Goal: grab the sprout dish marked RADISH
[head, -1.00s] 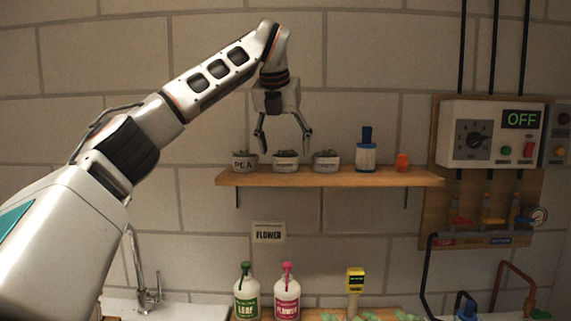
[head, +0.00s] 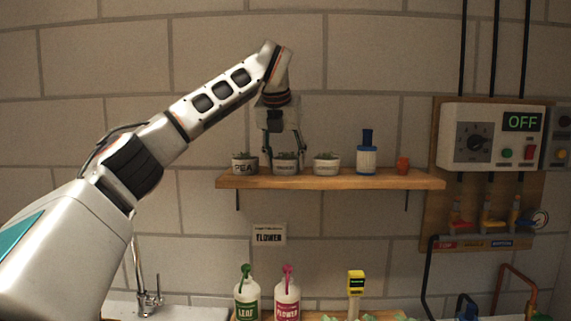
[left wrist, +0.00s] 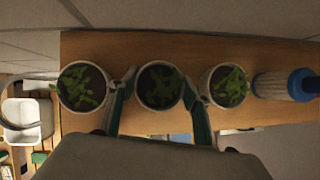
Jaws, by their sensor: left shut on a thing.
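Three small sprout dishes stand in a row on the wooden shelf. The left dish (head: 245,164) reads PEA. The middle dish (head: 286,168) has a label too small to read surely, as has the right dish (head: 327,167). My left gripper (head: 285,155) points down over the middle dish and is shut on it, one finger on each side. In the left wrist view the fingers (left wrist: 158,88) flank the middle dish (left wrist: 158,104), between the left dish (left wrist: 83,87) and right dish (left wrist: 228,86). The middle dish still appears at shelf level. My right gripper is out of view.
The neighbouring dishes stand close to my fingers. Two bottles, LEAF (head: 246,297) and FLOWER (head: 287,300), stand below. The wall above the shelf is clear.

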